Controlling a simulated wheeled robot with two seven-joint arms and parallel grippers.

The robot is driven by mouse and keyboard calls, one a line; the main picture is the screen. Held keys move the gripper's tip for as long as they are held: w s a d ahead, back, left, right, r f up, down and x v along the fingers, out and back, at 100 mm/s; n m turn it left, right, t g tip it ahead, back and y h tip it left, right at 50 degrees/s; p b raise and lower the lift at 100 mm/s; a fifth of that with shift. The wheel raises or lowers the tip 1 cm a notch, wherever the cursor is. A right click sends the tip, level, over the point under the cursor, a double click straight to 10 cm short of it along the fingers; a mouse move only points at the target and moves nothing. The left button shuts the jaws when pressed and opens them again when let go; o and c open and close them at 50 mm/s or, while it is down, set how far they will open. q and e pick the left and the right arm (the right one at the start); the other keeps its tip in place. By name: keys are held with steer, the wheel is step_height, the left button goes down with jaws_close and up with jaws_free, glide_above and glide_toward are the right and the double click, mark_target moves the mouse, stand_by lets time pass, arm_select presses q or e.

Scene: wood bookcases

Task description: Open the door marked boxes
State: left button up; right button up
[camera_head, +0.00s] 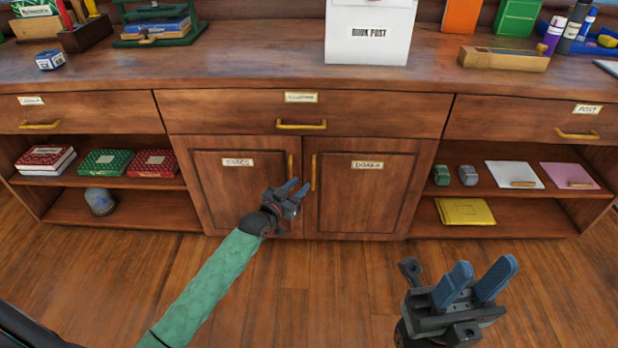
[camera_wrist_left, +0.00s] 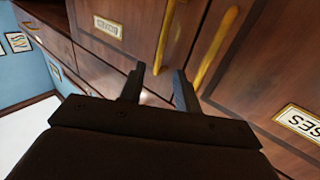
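The right-hand lower door (camera_head: 360,200) has a label that reads boxes in the left wrist view (camera_wrist_left: 108,27). Its upright brass handle (camera_head: 313,172) is on its left edge and shows in the left wrist view (camera_wrist_left: 166,35). The left-hand door (camera_head: 220,190) has its own brass handle (camera_head: 291,167) beside it. Both doors are closed. My left gripper (camera_head: 297,189) is open in front of the doors, near the lower ends of the handles; in its wrist view the boxes handle's end appears between the fingertips (camera_wrist_left: 157,86). Contact is unclear. My right gripper (camera_head: 482,281) is open and empty over the floor.
A wide drawer (camera_head: 370,115) with a brass handle (camera_head: 301,125) sits above the doors. Open shelves flank them, with boxes (camera_head: 108,163) at left and a yellow folder (camera_head: 465,211) at right. The wood floor (camera_head: 300,300) in front is clear.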

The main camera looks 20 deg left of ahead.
mark_target(309, 176)
arm_select(q)
steer(key=shift+b+x, duration=0.55)
steer(key=shift+x, duration=2.4)
jaws_close()
